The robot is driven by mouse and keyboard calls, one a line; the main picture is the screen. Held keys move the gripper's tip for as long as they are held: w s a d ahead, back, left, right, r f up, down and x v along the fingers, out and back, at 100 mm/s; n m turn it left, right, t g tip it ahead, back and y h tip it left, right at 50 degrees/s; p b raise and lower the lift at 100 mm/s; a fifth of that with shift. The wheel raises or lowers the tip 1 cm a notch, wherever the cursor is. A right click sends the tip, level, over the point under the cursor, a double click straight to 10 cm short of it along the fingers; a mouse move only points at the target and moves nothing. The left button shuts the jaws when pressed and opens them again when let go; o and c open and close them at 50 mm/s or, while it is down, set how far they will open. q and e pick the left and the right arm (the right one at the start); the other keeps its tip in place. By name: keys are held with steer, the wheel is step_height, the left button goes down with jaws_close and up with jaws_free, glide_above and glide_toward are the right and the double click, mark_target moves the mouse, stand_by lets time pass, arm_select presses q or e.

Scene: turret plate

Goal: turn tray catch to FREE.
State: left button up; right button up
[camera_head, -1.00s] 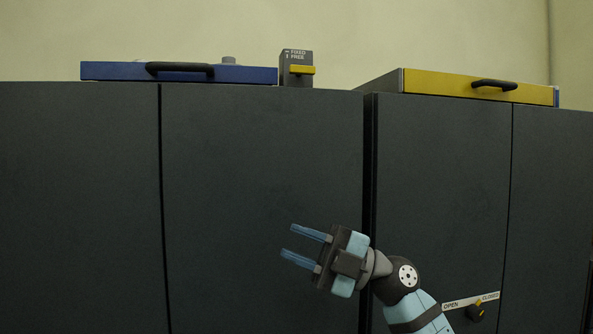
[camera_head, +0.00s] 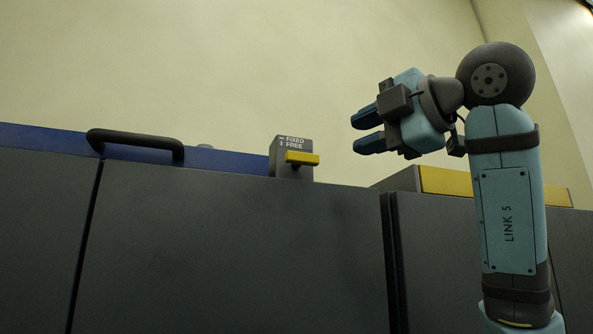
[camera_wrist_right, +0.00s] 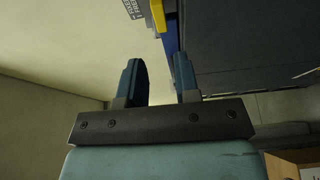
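The tray catch (camera_head: 292,158) is a grey block with a yellow bar handle (camera_head: 302,158) on its front, at the right end of the blue tray. Its label reads FIXED with a horizontal mark and FREE with a vertical mark; the handle lies horizontal. My right gripper (camera_head: 362,132) is open and empty, above and to the right of the catch, fingers pointing left. In the right wrist view the open fingers (camera_wrist_right: 159,80) show, with the yellow handle (camera_wrist_right: 158,14) beyond them near the top edge. My left gripper is not in view.
The blue tray (camera_head: 225,160) with a black handle (camera_head: 135,143) sits on the dark cabinet (camera_head: 240,250). A yellow-fronted tray (camera_head: 445,181) sits to the right, partly behind my right arm. The space between gripper and catch looks clear.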

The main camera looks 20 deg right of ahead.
mark_target(306, 156)
steer(key=p+x, duration=0.3)
steer(key=x, duration=0.9)
steer(key=shift+w+a+r, duration=0.1)
steer(key=shift+w+a, duration=0.3)
steer(key=shift+w, duration=0.25)
jaws_close()
